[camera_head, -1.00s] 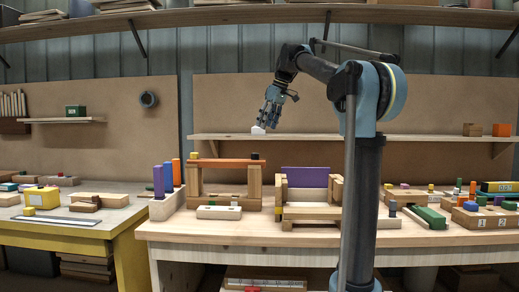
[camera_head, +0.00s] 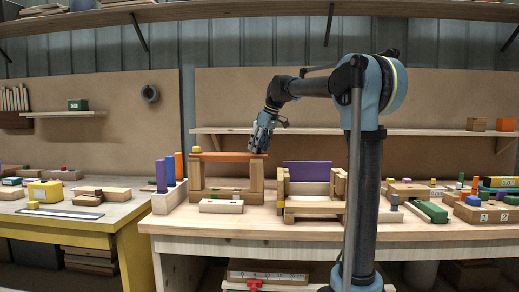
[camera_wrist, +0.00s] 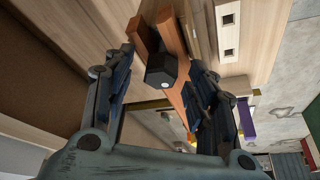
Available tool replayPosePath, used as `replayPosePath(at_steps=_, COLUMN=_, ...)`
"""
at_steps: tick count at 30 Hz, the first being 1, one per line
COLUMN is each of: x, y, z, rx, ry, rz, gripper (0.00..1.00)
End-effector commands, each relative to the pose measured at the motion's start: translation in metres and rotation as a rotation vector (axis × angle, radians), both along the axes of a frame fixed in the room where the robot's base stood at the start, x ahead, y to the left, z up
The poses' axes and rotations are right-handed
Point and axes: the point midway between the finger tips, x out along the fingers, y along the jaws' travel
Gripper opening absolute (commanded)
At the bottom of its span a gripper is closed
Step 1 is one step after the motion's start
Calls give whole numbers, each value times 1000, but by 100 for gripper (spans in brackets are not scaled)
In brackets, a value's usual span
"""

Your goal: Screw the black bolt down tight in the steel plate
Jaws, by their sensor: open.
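A black piece with a faceted head and a small pale dot (camera_wrist: 160,72) sits on the orange beam (camera_head: 228,157), near its right end; I take it for the black bolt. In the head view my gripper (camera_head: 257,151) hides it. In the wrist view my gripper (camera_wrist: 160,62) is open, its fingers on either side of the black piece; I cannot tell whether they touch it. No plate is clearly visible under the piece. A thin grey plate (camera_head: 62,214) lies on the yellow-edged table at left.
Wooden posts (camera_head: 195,178) carry the orange beam. A wooden frame with a purple panel (camera_head: 307,171) stands close at right. A slotted pale block (camera_head: 221,206) lies in front. Purple posts (camera_head: 161,175) stand at left. A shelf (camera_head: 340,131) runs behind.

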Motion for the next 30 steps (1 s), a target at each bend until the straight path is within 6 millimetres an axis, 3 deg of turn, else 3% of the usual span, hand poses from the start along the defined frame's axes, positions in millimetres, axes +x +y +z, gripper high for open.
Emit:
replayPosePath(at_steps=10, x=1, y=1, z=-3, rx=0, ry=0, rz=0, gripper=52)
replayPosePath(at_steps=17, x=1, y=1, z=-3, rx=0, ry=0, rz=0, gripper=2)
replayPosePath(at_steps=18, x=1, y=1, z=-3, rx=0, ry=0, rz=0, gripper=0)
replayPosePath(at_steps=23, x=1, y=1, z=-3, rx=-1, ry=-1, rz=-16, gripper=0)
replayPosePath(at_steps=30, x=0, y=2, z=-4, rx=-1, ry=-2, rz=-196, gripper=0)
